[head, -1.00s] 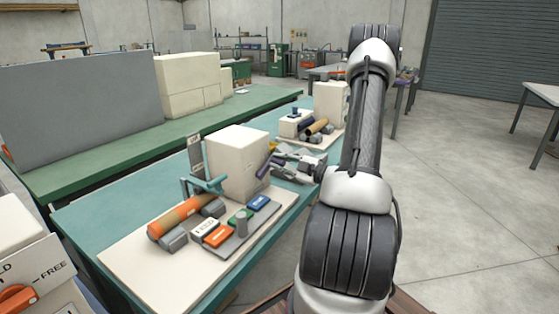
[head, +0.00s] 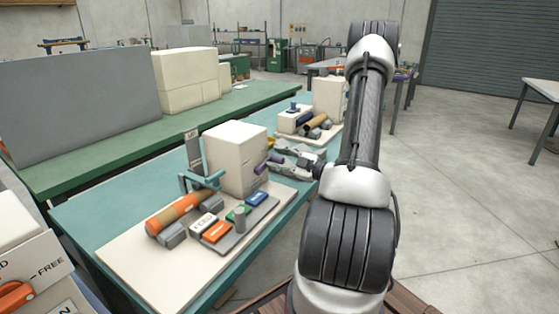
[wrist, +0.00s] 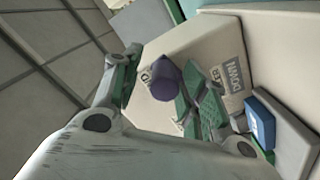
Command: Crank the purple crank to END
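The purple crank (head: 262,167) sticks out from the right face of a cream box (head: 236,160) in the head view. In the wrist view its round purple knob (wrist: 167,79) is between the two fingers of my gripper (wrist: 161,66). The knob is close to the right finger, and a gap shows to the left finger. Whether the right finger touches it I cannot tell. My gripper (head: 284,157) is open beside the box's right side. The box's lettering (wrist: 233,72) is partly hidden; END cannot be clearly read.
An orange roll (head: 180,213) lies in front of the box, near a teal bracket (head: 203,181). Orange, green and blue blocks (head: 256,199) sit to the right on a grey strip. A second box with rolls (head: 320,120) stands farther back.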

